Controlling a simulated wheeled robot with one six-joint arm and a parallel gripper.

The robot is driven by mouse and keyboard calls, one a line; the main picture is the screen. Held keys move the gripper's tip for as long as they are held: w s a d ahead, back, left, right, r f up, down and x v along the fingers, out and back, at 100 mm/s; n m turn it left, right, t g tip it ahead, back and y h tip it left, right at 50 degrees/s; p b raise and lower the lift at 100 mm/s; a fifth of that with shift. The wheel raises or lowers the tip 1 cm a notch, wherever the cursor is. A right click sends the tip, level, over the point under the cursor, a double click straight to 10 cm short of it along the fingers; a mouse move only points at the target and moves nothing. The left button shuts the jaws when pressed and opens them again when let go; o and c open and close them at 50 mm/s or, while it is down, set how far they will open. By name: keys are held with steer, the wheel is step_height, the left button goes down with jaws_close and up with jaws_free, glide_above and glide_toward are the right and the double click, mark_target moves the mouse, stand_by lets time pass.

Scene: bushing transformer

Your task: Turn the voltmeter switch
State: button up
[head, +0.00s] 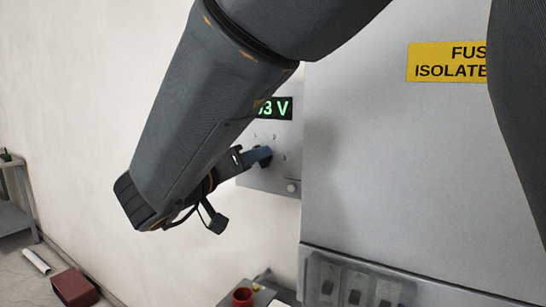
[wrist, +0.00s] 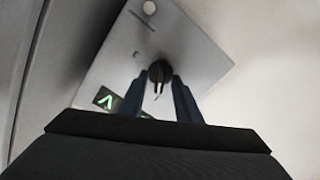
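The voltmeter switch is a black rotary knob (wrist: 160,71) with a white pointer line, on a grey panel. In the wrist view it sits between the two blue-grey fingertips of my gripper (wrist: 160,82). The fingers stand apart, one on each side of the knob, with a gap visible around its narrow handle. In the head view my gripper (head: 264,155) is at the knob, and the knob is mostly hidden behind the fingers. The green voltmeter display (head: 276,108) above it reads "…3 V"; my arm covers its left part. Small position marks surround the knob.
A large grey cabinet (head: 400,170) with a yellow fuse isolator label (head: 447,62) stands right of the panel. A round white button (head: 292,188) is below the knob. A red cup (head: 243,296) and a red box (head: 74,287) are low down.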

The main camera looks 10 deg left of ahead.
jaws_close()
steer(key=m+b, duration=0.3)
steer(key=m, duration=0.8)
steer(key=shift+d, duration=0.2)
stand_by(0.3)
steer(key=shift+m, duration=0.5)
jaws_free()
